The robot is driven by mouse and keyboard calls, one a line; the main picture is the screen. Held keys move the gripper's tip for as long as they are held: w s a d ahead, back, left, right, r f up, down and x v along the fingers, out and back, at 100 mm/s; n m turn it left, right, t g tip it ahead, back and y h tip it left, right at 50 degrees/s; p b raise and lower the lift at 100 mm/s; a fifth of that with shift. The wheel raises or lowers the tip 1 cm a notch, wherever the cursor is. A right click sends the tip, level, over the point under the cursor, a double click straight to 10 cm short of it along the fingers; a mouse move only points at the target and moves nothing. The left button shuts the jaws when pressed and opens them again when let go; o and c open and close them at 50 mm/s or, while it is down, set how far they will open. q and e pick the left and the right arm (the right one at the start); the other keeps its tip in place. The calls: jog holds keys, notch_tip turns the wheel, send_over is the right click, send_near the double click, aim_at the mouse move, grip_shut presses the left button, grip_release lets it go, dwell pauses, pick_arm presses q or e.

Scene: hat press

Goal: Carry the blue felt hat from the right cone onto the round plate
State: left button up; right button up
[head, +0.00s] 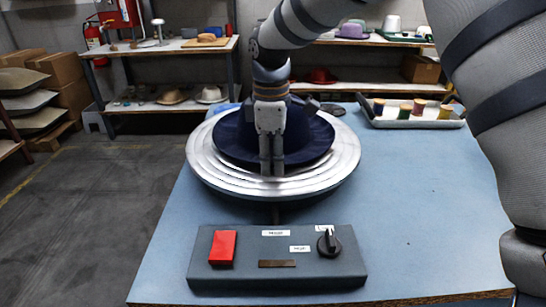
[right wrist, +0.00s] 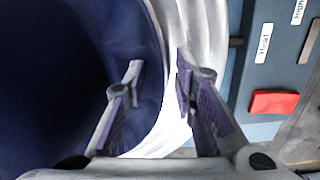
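The blue felt hat (head: 235,140) lies on the round plate (head: 340,172), a silver stepped disc, in the head view. Its wide brim covers much of the plate's middle, and my arm hides part of it. My right gripper (head: 272,172) points down over the near side of the hat's brim. In the right wrist view the right gripper (right wrist: 158,85) has its fingers apart, with the hat's edge (right wrist: 155,45) showing between them. Whether the fingers touch the hat is unclear. My left gripper is not in view. I cannot make out the right cone.
A grey control box (head: 278,284) with a red button (head: 222,248) and a black knob (head: 329,243) stands in front of the plate. A tray (head: 410,122) with several thread spools is at the back right. The blue table (head: 430,210) is clear on the right.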

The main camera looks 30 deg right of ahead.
notch_tip(320, 180, up, 12)
jog(key=shift+a+r, duration=0.15)
dwell(0.5)
